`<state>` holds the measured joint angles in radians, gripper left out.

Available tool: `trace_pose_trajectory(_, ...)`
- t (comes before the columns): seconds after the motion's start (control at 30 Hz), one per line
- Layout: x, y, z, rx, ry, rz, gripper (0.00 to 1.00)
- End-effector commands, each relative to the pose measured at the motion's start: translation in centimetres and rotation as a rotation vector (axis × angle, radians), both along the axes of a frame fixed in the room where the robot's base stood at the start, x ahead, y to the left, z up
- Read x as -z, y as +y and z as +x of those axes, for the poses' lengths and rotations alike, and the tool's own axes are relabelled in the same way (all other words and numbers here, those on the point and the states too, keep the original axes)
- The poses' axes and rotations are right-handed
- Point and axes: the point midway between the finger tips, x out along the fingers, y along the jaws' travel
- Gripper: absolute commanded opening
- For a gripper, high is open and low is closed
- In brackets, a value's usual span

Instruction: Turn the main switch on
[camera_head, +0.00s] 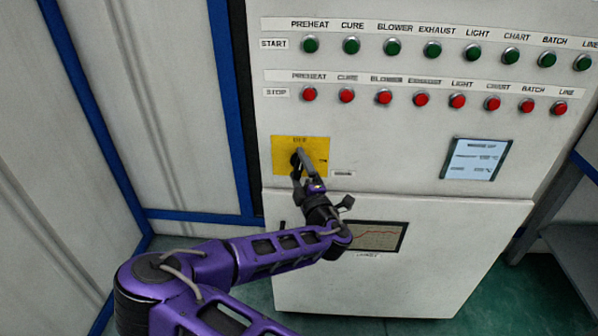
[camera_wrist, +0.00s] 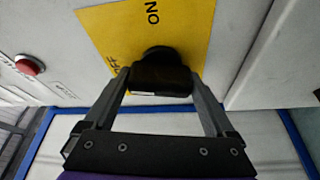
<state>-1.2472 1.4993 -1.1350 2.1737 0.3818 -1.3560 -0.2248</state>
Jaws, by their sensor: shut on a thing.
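The main switch is a black handle (camera_wrist: 162,78) on a yellow plate (camera_head: 287,147) on the front of the grey-white cabinet. My gripper (camera_head: 301,168) reaches it from below right and hides part of it in the head view. In the wrist view my gripper (camera_wrist: 159,82) has one finger at each end of the handle, shut on it. The handle lies crosswise there, its left end near the partly hidden OFF label (camera_wrist: 114,66). The ON label (camera_wrist: 152,13) is above the handle, away from its ends.
Green start buttons (camera_head: 392,47) and red stop buttons (camera_head: 384,97) run in rows above the plate. A lit display (camera_head: 475,159) is to the right. A chart window (camera_head: 375,236) sits below, behind my forearm. A blue-framed wall (camera_head: 170,110) stands at left, a grey bench (camera_head: 575,250) at right.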

Motion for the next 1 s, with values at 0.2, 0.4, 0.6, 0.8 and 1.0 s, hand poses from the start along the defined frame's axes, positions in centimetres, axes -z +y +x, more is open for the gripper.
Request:
trace_pose_trajectory(0.2, 0.22, -0.03, 0.1, 0.002, -0.01, 0.211, 0.34)
trace_pose_trajectory(0.4, 0.24, -0.02, 0.09, 0.0, -0.019, 0.401, 0.34)
trace_pose_trajectory(0.6, 0.18, -0.07, 0.09, 0.0, -0.026, 0.592, 0.34)
trace_pose_trajectory(0.8, -0.04, -0.1, 0.11, 0.0, -0.033, 0.779, 0.34)
trace_pose_trajectory(1.0, -0.2, -0.1, 0.1, 0.0, -0.039, 0.965, 0.34)
